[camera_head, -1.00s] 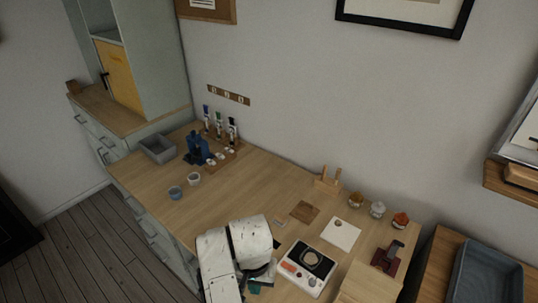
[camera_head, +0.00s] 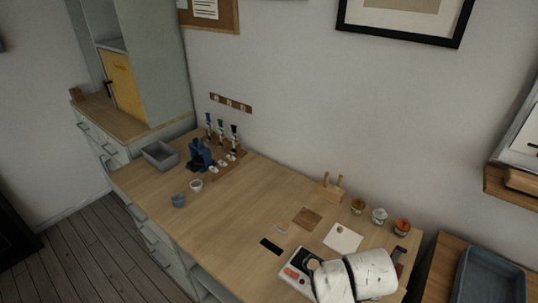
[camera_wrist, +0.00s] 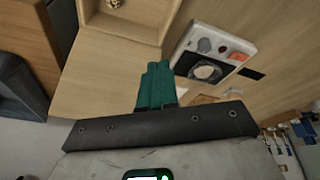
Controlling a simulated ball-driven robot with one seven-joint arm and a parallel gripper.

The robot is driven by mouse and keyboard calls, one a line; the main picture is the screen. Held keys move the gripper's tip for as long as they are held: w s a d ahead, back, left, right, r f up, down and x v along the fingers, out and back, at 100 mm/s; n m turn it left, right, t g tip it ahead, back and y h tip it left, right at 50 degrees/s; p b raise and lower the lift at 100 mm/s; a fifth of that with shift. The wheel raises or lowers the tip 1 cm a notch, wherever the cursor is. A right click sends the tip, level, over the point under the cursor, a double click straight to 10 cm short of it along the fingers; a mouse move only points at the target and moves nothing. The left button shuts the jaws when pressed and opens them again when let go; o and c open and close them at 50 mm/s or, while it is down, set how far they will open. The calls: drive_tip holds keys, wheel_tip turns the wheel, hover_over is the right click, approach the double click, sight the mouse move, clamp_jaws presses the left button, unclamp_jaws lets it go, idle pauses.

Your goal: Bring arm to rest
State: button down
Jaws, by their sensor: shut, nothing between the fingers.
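My gripper (camera_wrist: 155,85) shows in the wrist view as two green fingers pressed together with nothing between them. It is above the worktop's right part, beside a wooden open box (camera_wrist: 153,35) and a white device with a round dish (camera_wrist: 240,45). In the head view my white arm reaches over the front right of the worktop (camera_head: 235,215). It hides the gripper and covers part of the white device (camera_head: 290,279).
A wooden square (camera_head: 307,217), a white sheet (camera_head: 343,238) and several small jars (camera_head: 380,215) lie behind the arm. A dark strip (camera_head: 271,246) lies left of it. A grey bin (camera_head: 490,275) is at right. The worktop's middle is mostly clear.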

drive_tip(key=s+d+r+n+t+y, duration=0.1)
drive_tip(key=s+d, duration=0.2)
drive_tip(key=s, duration=0.5)
drive_tip(key=s+d+r+n+t, duration=0.15)
drive_tip(key=s+d, duration=0.25)
drive_tip(key=s, duration=0.4)
drive_tip(key=s+d+f+m+g+b, duration=0.1)
drive_tip(key=s+f+g+b, duration=0.3)
drive_tip(key=s+f, duration=0.6)
drive_tip(key=shift+s+m+g, duration=0.2)
drive_tip(key=shift+m+g, duration=0.15)
